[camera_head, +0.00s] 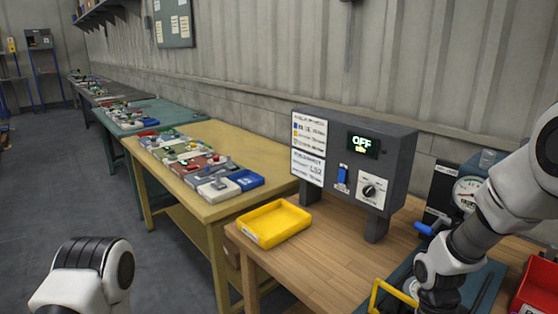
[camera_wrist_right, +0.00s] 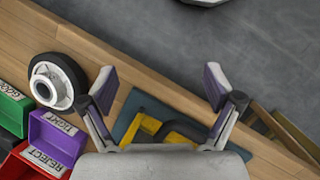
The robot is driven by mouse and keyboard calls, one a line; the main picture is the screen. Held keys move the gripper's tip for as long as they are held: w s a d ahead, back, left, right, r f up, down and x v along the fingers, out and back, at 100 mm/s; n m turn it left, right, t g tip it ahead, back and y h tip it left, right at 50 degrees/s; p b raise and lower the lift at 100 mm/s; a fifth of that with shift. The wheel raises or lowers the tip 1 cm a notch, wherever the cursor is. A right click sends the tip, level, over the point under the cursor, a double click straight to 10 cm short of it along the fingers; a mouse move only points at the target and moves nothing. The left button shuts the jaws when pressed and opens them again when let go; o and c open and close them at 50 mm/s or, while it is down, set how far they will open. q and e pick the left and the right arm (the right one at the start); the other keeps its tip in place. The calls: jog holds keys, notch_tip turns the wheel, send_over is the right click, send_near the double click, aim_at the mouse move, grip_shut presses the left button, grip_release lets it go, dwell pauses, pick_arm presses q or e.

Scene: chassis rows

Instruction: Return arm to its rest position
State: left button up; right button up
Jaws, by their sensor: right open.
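My right arm (camera_head: 475,235) comes in from the right in the head view and reaches down over the wooden bench; its fingertips cannot be made out there. In the right wrist view my right gripper (camera_wrist_right: 159,88) is open, its two purple-padded fingers wide apart with nothing between them. Beyond the fingers lie the bench's front edge and the grey floor. A white and black part of my left arm (camera_head: 85,275) shows at the bottom left of the head view; its gripper is out of frame.
A control box (camera_head: 352,155) reading OFF and a yellow tray (camera_head: 274,223) stand on the bench. A gauge (camera_head: 467,192) is beside my right arm. The wrist view shows a yellow-black tool (camera_wrist_right: 178,130) on a blue mat (camera_wrist_right: 122,122), a wheel-like part (camera_wrist_right: 75,82) and labelled bins (camera_wrist_right: 57,135).

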jog(key=s+a+f+n, duration=0.1)
jog(key=s+a+f, duration=0.1)
jog(key=s+f, duration=0.85)
jog(key=s+a+f+n, duration=0.1)
jog(key=s+a+f, duration=0.1)
jog(key=s+f, duration=0.85)
jog(key=w+f+n+t, duration=0.1)
jog(key=w+t, duration=0.3)
jog(key=w, duration=0.3)
jog(key=shift+d+f+n+t, duration=0.3)
jog(key=shift+d+f, duration=0.1)
jog(key=shift+d, duration=0.05)
